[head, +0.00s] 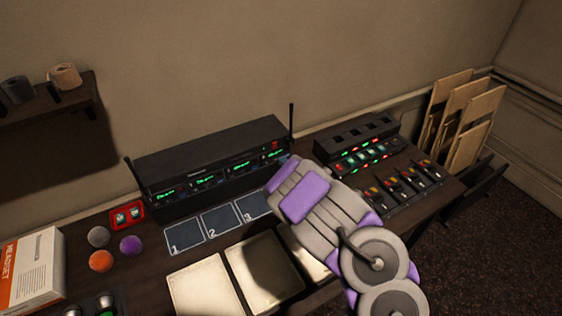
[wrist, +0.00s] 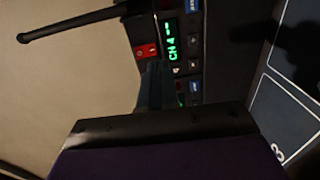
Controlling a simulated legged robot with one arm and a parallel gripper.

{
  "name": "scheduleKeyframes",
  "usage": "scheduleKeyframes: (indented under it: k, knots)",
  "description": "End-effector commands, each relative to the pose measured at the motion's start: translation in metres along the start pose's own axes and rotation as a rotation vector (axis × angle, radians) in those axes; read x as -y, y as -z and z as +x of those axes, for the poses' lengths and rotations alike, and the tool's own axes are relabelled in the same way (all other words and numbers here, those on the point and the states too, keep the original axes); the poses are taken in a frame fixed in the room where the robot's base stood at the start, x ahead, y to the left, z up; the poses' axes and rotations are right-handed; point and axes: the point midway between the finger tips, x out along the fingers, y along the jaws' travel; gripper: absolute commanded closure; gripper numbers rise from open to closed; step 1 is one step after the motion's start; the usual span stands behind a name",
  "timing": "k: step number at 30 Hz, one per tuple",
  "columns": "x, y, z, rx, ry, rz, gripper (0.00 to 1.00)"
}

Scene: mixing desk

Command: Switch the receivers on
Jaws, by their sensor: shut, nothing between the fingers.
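The black receiver rack (head: 210,155) stands at the back of the desk against the wall, with an upright antenna at each end. Its front shows several lit green displays. In the wrist view, the rack's end unit (wrist: 185,50) reads "CH 4" in green, with a red switch (wrist: 146,51) beside it. The red part also shows at the rack's right end in the head view. My gripper (wrist: 154,75) is shut and empty, its tips close to the rack front by the red switch. I cannot tell whether they touch. In the head view my wrist hides the fingertips.
Numbered blue pads (head: 221,221) lie before the rack, with pale pads (head: 205,290) nearer. A red tray (head: 127,216), coloured foam balls (head: 131,246) and a headset box (head: 32,270) are at left. A mixer (head: 400,188) and a charger-like unit (head: 358,145) stand at right.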

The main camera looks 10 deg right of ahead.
Motion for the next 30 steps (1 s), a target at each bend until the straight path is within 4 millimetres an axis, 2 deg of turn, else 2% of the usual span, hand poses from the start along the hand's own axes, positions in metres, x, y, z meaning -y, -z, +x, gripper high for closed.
scheduleKeyframes:
  k: [12, 30]
  knots:
    - [0.011, -0.001, -0.07, 0.002, 0.003, -0.001, 1.0]
    - [0.016, -0.001, -0.091, 0.001, 0.002, 0.001, 1.0]
